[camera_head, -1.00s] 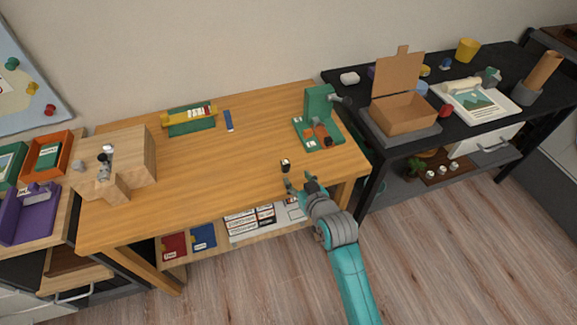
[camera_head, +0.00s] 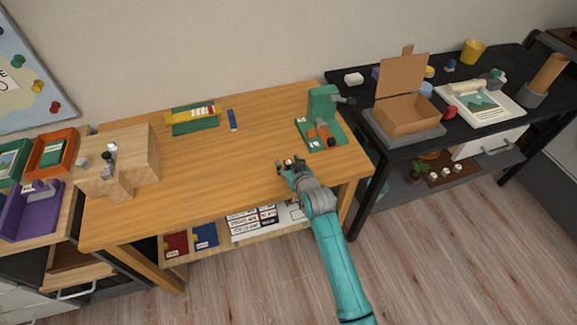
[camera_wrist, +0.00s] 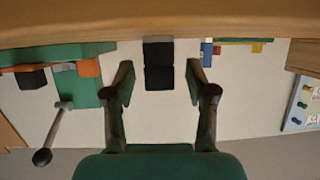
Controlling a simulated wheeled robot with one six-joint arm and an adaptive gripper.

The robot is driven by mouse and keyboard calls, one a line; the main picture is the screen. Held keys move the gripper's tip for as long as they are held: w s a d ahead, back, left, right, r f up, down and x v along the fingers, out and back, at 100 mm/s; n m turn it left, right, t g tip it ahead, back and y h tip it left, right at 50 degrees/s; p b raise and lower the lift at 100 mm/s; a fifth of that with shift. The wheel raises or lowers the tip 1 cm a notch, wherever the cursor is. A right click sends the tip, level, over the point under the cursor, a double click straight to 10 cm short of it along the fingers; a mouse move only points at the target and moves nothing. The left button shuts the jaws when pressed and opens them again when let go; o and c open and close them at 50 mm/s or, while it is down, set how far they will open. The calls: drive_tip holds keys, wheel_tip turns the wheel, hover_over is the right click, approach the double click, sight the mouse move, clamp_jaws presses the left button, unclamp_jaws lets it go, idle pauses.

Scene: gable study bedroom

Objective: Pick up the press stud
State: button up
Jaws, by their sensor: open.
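The press stud (camera_wrist: 159,66) appears as a small dark, two-part block in the wrist view. It stands at the wooden table's edge, in the gap between my fingers, with space on both sides. My gripper (camera_wrist: 160,78) is open, one finger on each side of it. In the head view my gripper (camera_head: 290,164) is over the front right part of the wooden table (camera_head: 215,185), and its fingers largely hide the stud.
A green press (camera_head: 322,118) stands on the table behind and right of my gripper. A wooden block stand (camera_head: 135,165) is at left. The table middle is clear.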

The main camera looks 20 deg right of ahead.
drive_tip(key=shift+w, duration=0.1)
clamp_jaws()
drive_tip(key=shift+r, duration=0.1)
